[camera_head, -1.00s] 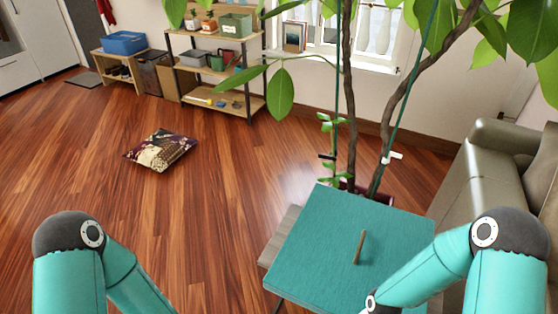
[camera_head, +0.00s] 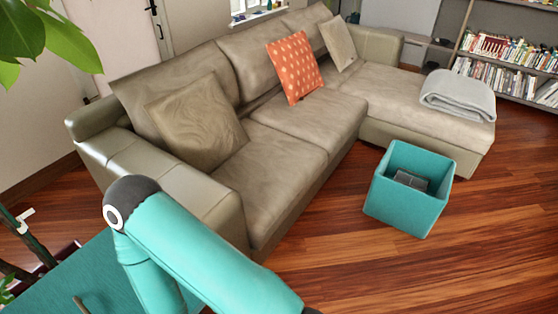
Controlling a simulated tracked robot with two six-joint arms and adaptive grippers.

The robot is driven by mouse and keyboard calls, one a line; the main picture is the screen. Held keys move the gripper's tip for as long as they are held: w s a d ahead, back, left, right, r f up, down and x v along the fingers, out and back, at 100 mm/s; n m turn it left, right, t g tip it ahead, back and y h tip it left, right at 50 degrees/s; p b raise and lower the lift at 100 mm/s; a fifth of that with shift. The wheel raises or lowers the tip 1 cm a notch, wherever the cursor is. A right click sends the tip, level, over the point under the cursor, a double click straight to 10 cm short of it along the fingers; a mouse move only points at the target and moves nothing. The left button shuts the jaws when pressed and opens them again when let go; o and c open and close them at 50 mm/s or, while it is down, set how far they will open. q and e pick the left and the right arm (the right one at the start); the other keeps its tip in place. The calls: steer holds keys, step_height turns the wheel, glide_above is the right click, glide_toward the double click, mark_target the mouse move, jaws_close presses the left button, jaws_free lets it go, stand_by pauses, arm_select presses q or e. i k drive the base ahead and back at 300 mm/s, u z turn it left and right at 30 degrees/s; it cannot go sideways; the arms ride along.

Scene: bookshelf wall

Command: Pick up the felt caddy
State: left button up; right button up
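An open teal box-shaped bin (camera_head: 405,203) stands upright on the wood floor at the right, in front of the sofa. Dark grey items (camera_head: 411,181) lie inside it. A teal flat-topped piece (camera_head: 55,285) with a thin wooden stick on top shows at the bottom left, cut by the frame edge. I cannot tell for sure which of these is the felt caddy. One of my teal arms crosses the bottom left, between the flat-topped piece and the sofa. Neither gripper's fingers are in view.
A beige corner sofa (camera_head: 298,125) fills the middle, with an orange dotted cushion (camera_head: 294,67) and a folded grey blanket (camera_head: 458,95). A bookshelf (camera_head: 508,60) stands at the back right. Wood floor (camera_head: 430,275) is clear around the bin. Plant stems (camera_head: 25,238) stand at the left.

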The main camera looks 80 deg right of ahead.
mark_target(410, 180)
steer(key=u, duration=0.25)
steer(key=i, duration=0.2)
steer(key=z, duration=2.55)
steer(key=i, duration=0.15)
steer(key=z, duration=1.3)
steer(key=k, duration=0.8)
steer(key=z, duration=0.25)
steer(key=i, duration=0.75)
steer(key=u, duration=0.25)
